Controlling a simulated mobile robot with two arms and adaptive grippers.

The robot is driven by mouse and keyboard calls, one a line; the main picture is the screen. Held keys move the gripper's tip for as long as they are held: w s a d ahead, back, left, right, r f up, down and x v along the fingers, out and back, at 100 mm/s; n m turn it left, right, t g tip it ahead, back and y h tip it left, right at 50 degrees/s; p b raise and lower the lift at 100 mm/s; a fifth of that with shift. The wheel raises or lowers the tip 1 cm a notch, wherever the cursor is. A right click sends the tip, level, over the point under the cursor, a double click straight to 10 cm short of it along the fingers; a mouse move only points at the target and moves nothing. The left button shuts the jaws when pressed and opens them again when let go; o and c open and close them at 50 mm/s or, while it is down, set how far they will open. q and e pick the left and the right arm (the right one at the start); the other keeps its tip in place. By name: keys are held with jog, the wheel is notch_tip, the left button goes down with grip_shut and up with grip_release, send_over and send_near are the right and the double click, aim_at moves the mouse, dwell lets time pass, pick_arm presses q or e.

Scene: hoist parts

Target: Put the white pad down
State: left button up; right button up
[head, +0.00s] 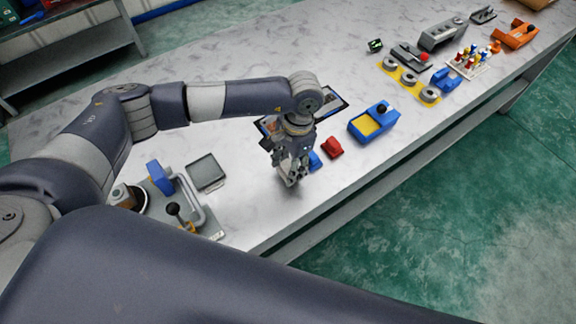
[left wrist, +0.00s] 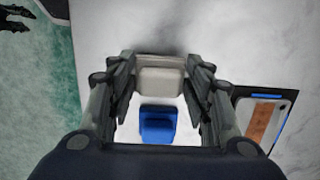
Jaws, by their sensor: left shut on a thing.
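The white pad (left wrist: 160,80) is a small pale block with rounded edges, held between the fingertips of my left gripper (left wrist: 158,82) in the left wrist view. In the head view my left gripper (head: 290,180) points down over the marble-look tabletop, near its front edge. The gripper and its fingers hide most of the pad there. A dark shadow lies beside the pad on the table; I cannot tell whether the pad touches the surface. My right gripper cannot be made out.
A blue block (left wrist: 157,125) lies close beside the pad. A red block (head: 332,147) and a blue box with a yellow inside (head: 373,124) stand to the right. A grey square tray (head: 206,172) lies to the left. Clear tabletop (head: 262,212) lies in front of the gripper.

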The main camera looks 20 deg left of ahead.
pick_arm(q)
jog(key=shift+f, duration=1.1)
jog(key=o, duration=0.9)
jog(key=shift+r, duration=0.1)
jog(key=shift+o, duration=0.2)
pick_arm(e)
jog(key=shift+s+a, duration=0.1)
jog(key=shift+s, duration=0.05)
